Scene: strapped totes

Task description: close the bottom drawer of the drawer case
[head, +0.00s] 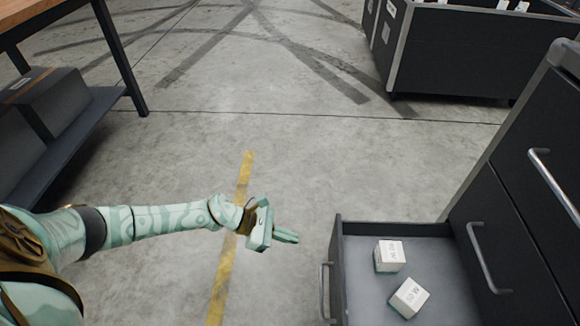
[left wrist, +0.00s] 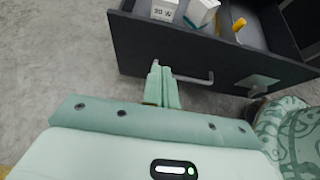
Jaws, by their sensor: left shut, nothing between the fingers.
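The dark drawer case (head: 532,140) stands at the right in the head view. Its lowest visible drawer (head: 340,275) is pulled out, with two small white boxes, (head: 389,256) and (head: 408,298), inside. The drawer's bar handle (head: 325,292) is on its front face. My left gripper (head: 292,237) is shut and empty, just left of the drawer front's far corner. In the left wrist view its fingers (left wrist: 162,86) point at the drawer front (left wrist: 140,48) beside the handle (left wrist: 195,79); contact is unclear.
A yellow item (left wrist: 239,25) lies in the drawer in the left wrist view. A dark tote (head: 480,55) stands at the back right. A workbench (head: 85,105) with dark boxes on its lower shelf is at the left. The floor between is clear.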

